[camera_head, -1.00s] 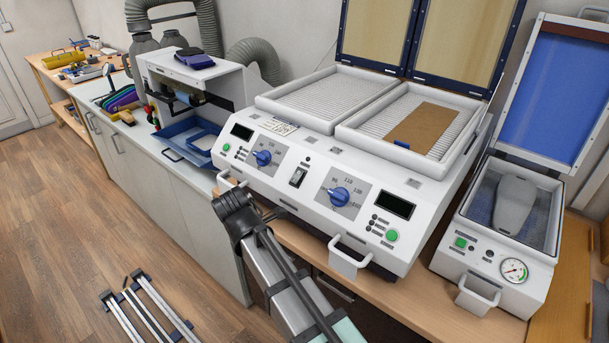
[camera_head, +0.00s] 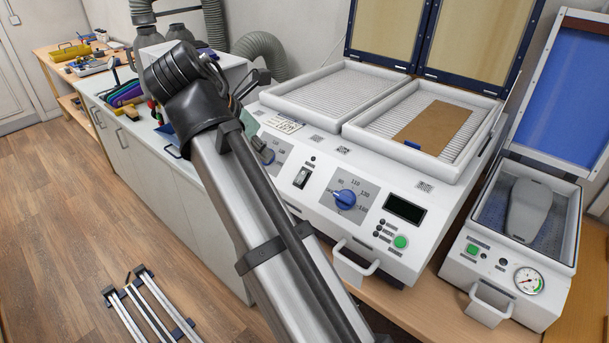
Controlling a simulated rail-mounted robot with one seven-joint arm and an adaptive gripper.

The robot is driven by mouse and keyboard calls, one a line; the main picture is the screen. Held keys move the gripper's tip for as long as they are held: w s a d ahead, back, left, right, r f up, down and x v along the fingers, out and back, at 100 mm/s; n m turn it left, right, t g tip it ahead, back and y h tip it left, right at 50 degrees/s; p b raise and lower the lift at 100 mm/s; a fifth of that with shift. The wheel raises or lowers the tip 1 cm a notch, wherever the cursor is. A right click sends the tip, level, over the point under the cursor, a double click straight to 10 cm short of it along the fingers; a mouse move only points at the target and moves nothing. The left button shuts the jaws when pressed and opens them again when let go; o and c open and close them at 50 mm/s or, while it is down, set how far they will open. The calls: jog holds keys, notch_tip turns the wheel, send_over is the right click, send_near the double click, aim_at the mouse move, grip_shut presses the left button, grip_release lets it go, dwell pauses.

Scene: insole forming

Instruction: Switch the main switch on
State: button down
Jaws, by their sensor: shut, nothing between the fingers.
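The main switch (camera_head: 301,177), a black rocker in a light frame, sits on the sloping front panel of the white heating unit (camera_head: 325,220), between two blue knobs. I cannot tell its position. The right knob (camera_head: 345,199) is in full view, while my arm partly covers the left knob (camera_head: 267,156). My gripper (camera_head: 259,146) shows only as a small dark part past my arm, close to the left knob and left of the switch. It looks shut and empty; most of it is hidden, and I cannot tell whether it touches anything.
A green button (camera_head: 400,242) and dark display (camera_head: 404,208) are right of the knobs. A front handle (camera_head: 354,265) sticks out below. A brown sheet (camera_head: 432,135) lies on the right heating bed. A press holding a grey insole form (camera_head: 528,209) stands at right.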

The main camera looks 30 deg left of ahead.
aim_at(298, 181)
jog(key=shift+r, duration=0.4)
jog(key=shift+f, duration=0.1)
jog(key=p+x, duration=0.3)
jog(key=x, duration=1.1)
jog(key=shift+d, duration=0.15)
